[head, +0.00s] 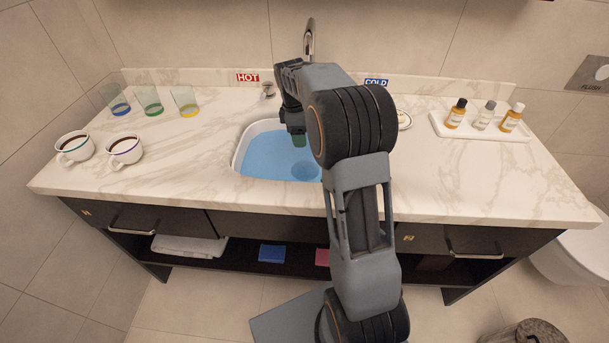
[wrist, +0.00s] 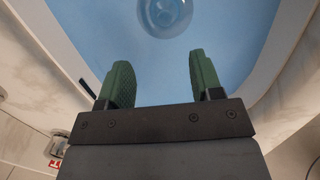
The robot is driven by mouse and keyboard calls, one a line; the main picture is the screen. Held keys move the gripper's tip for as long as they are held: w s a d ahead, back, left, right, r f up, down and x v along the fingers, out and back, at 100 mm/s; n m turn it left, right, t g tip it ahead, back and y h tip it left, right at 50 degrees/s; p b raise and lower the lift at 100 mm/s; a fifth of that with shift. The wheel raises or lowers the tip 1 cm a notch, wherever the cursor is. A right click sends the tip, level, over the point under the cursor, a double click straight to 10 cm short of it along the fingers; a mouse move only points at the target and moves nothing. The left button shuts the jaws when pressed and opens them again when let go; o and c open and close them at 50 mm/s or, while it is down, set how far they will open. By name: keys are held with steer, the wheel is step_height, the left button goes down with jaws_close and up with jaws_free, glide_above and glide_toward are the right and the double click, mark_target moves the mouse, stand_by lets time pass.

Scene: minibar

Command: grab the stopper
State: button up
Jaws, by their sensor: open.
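The sink basin (head: 240,152) holds blue water. A round, darker blue shape (head: 304,171) shows low in the basin, toward the front. In the wrist view a round, see-through ringed thing (wrist: 165,12) shows at the top edge, partly cut off. It may be the stopper or the drain; I cannot tell which. My gripper (head: 299,140) hangs over the basin, behind that shape in the head view. Its two green fingers are apart, with nothing between them in the wrist view (wrist: 160,75).
A tap (head: 309,38) stands behind the basin, with HOT (head: 247,77) and COLD (head: 376,83) signs. Several glasses and two cups (head: 124,150) stand left. A tray (head: 477,131) of bottles stands right. A small dish (head: 404,119) is partly behind my arm. The front right counter is clear.

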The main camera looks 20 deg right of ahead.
mark_target(305, 163)
steer(key=f, duration=0.4)
steer(key=f+b, duration=0.1)
steer(key=f, duration=0.2)
steer(key=shift+s+d, duration=0.2)
steer(key=shift+d, duration=0.15)
steer(key=shift+s+d+f+b, duration=0.1)
steer(key=shift+s+f+b, duration=0.1)
steer(key=shift+f, duration=0.7)
steer(key=shift+s+a+f+b, duration=0.1)
steer(key=shift+f+b, duration=0.05)
steer(key=shift+f, duration=0.75)
steer(key=shift+s+d+f+b, duration=0.1)
steer(key=shift+f+b, duration=0.1)
steer(key=shift+f, duration=0.7)
jaws_close()
